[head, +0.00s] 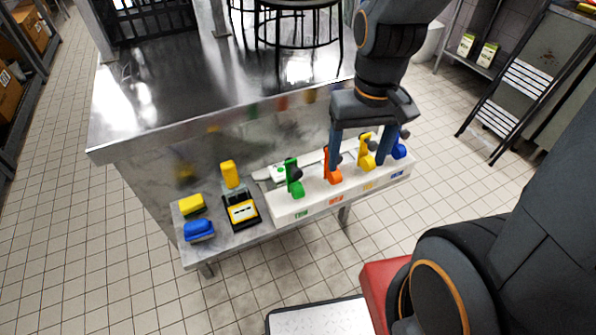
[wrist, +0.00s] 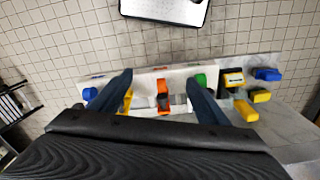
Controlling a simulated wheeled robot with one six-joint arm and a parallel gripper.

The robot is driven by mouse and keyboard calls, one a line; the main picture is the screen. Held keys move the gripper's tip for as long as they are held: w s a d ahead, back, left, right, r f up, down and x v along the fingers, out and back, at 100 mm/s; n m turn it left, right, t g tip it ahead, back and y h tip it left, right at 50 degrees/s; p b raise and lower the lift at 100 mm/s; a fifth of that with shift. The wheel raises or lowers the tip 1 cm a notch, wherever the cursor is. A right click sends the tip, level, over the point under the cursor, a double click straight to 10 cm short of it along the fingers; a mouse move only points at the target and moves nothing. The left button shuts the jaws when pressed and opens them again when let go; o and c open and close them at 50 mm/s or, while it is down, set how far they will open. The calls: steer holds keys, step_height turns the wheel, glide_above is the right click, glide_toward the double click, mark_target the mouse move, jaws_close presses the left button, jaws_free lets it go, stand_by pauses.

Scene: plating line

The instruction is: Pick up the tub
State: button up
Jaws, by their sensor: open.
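No thing in view is clearly recognisable as the tub. My gripper (head: 358,163) is open over a white labelled rack (head: 310,208), with its fingers pointing down. The rack holds a green piece (head: 295,178), an orange piece (head: 333,168), a yellow piece (head: 367,155) and a blue piece (head: 399,151). In the wrist view the orange piece (wrist: 163,94) shows between the fingers, and nothing is visibly held. The fingers partly hide the orange and blue pieces in the head view.
A steel counter (head: 150,100) stands behind. A white bin (head: 431,42) stands farther back.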

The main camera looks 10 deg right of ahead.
steer(key=w+a+r+p, duration=0.1)
steer(key=w+r+p, duration=0.2)
steer(key=r+p, duration=0.15)
steer(key=n+p, duration=0.3)
glide_above(281, 170)
step_height(281, 170, down, 17)
steer(key=shift+w+a+f, duration=0.1)
steer(key=shift+a+f, duration=0.05)
steer(key=shift+f, duration=1.45)
steer(key=shift+s+f+p, duration=0.2)
steer(key=shift+f+p, duration=0.85)
steer(key=shift+f, duration=0.9)
steer(key=shift+w+f, duration=0.1)
steer(key=shift+f, duration=0.55)
steer(key=c, duration=1.4)
